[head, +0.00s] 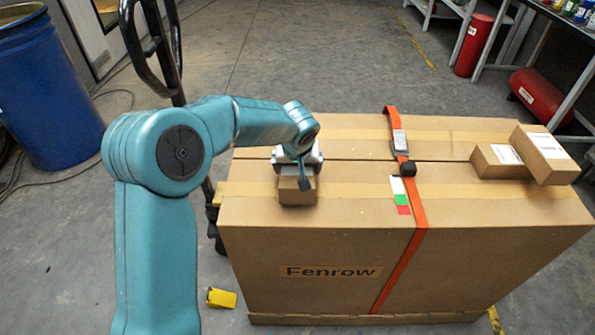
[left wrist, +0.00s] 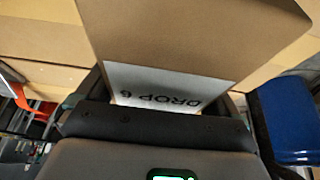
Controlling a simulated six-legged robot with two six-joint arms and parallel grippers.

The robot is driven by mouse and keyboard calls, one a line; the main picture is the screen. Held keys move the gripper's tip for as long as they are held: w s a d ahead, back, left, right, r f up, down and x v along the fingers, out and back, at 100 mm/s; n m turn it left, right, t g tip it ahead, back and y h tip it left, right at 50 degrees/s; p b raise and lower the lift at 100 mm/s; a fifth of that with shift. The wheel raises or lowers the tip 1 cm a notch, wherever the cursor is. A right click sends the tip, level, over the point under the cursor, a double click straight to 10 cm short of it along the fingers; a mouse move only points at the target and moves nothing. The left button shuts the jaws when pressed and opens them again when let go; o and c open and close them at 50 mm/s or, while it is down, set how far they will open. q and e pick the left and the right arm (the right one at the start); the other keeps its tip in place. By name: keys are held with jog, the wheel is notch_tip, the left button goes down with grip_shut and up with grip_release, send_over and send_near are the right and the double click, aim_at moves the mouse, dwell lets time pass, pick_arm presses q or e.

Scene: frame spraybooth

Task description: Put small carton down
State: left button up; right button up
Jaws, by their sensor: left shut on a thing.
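A small brown carton (head: 297,190) is at the left part of the top of the large Fenrow carton (head: 300,245). My left gripper (head: 298,168) is shut on the small carton from above. In the left wrist view the small carton (left wrist: 190,40) fills the space between the fingers, and its white label reading "DROP 6" (left wrist: 165,88) faces the camera. Whether its underside touches the large carton cannot be told. My right gripper is not in view.
An orange strap (head: 418,215) with a buckle runs over the large carton. Two other small cartons (head: 500,160) (head: 545,152) are at its right end. The top between strap and left gripper is clear. A blue drum (head: 45,95) stands at left, by a dark pallet-jack handle (head: 165,50).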

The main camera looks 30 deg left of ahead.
pick_arm(q)
notch_tip(320, 180, down, 2)
jog(key=shift+w, duration=0.1)
jog(key=shift+r, duration=0.15)
jog(key=o, duration=1)
jog(key=shift+f, duration=0.2)
jog(key=shift+o, duration=0.2)
jog(key=shift+r, duration=0.4)
jog(key=v, duration=1.1)
jog(key=shift+s+d+r, duration=0.1)
jog(key=shift+s+r, duration=0.15)
jog(key=shift+r, duration=0.05)
jog(key=shift+f, duration=0.1)
